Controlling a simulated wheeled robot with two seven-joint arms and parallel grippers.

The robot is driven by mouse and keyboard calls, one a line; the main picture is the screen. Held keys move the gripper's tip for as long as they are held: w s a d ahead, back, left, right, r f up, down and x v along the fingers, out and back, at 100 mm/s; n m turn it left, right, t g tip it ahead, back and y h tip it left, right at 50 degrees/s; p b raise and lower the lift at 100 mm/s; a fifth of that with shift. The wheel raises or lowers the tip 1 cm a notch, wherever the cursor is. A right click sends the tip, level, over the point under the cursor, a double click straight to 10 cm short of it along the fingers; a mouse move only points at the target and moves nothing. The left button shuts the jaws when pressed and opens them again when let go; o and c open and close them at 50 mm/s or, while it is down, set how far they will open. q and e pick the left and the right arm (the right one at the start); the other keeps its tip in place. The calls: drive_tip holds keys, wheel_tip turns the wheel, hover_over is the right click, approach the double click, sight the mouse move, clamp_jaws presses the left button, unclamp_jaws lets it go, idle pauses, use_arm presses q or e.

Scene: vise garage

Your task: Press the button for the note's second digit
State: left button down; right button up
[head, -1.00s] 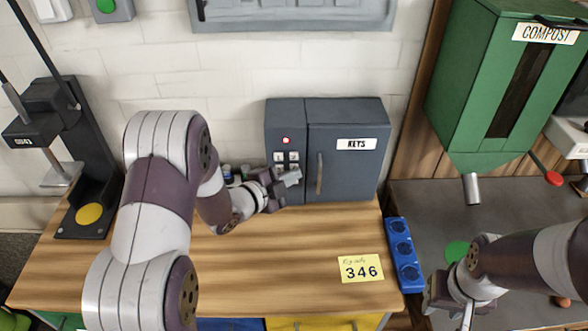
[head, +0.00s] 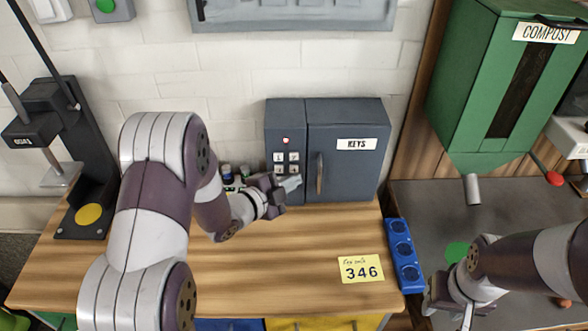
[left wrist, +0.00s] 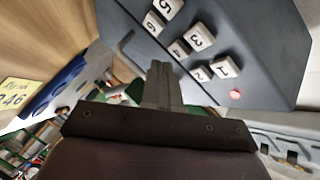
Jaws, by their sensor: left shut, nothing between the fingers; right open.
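The yellow note (head: 361,269) on the bench reads 346, so its second digit is 4. The dark grey key box (head: 346,180) stands against the wall, with a keypad on its left part. In the left wrist view the number 4 button (left wrist: 178,50) is pale and square, beside button 3 (left wrist: 198,38). My left gripper (head: 296,183) is shut and empty in front of the lower keypad, hiding its lowest buttons in the head view. Its fingertips (left wrist: 161,68) appear just beside button 4; contact cannot be told. My right gripper (head: 452,312) is open, far right.
A red light (head: 286,140) sits above the buttons. A door handle (head: 319,174) stands out just right of the keypad. Small jars (head: 227,173) stand left of the box. The bench front is clear.

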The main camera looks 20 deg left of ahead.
use_arm(q)
drive_tip(key=shift+s, duration=0.1)
drive_tip(key=shift+s+d, duration=0.25)
drive_tip(key=shift+s, duration=0.55)
drive_tip(key=shift+s+d, duration=0.2)
drive_tip(key=shift+s, duration=0.55)
drive_tip(key=shift+s+d, duration=0.25)
drive_tip(key=shift+s, duration=0.55)
